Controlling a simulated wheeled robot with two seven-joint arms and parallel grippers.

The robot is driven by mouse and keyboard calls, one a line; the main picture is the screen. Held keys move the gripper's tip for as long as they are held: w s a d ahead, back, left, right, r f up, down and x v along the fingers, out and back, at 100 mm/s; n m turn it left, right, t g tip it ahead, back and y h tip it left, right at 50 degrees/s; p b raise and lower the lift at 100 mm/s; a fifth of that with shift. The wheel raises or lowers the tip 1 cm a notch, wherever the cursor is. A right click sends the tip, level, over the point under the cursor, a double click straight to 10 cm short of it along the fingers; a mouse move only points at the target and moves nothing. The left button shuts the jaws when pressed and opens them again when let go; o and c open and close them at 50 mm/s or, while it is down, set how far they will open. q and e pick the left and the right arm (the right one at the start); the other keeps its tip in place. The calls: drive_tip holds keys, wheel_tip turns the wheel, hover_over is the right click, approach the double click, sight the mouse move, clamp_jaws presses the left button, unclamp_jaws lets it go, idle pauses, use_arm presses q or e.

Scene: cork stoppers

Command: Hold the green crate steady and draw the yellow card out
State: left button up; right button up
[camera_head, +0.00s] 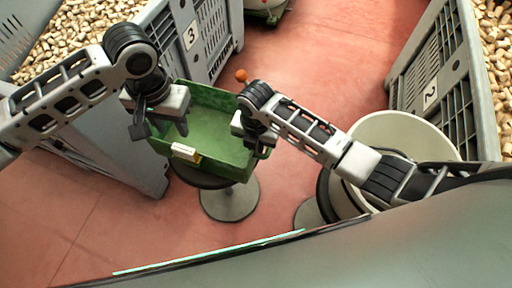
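The green crate (212,160) sits on a round stool, open side up. A small pale yellow card (186,152) shows at the outside of its near wall, and its lower part is hard to make out. My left gripper (160,128) is over the crate's left end, its dark fingers apart, one outside the wall and one over the inside. My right gripper (251,142) is at the crate's right end wall, away from the card. Its fingers are partly hidden, and I cannot tell whether they touch the wall.
The stool (230,200) stands on the reddish floor. Grey bins of corks stand at the back left (205,45) and at the right (440,75). A pale round tub (400,130) is at the right, behind my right arm. An orange ball (241,75) shows just beyond the crate.

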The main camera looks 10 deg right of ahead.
drive_tip(key=shift+f, duration=1.5)
clamp_jaws()
use_arm(q)
drive_tip(key=shift+o, duration=0.8)
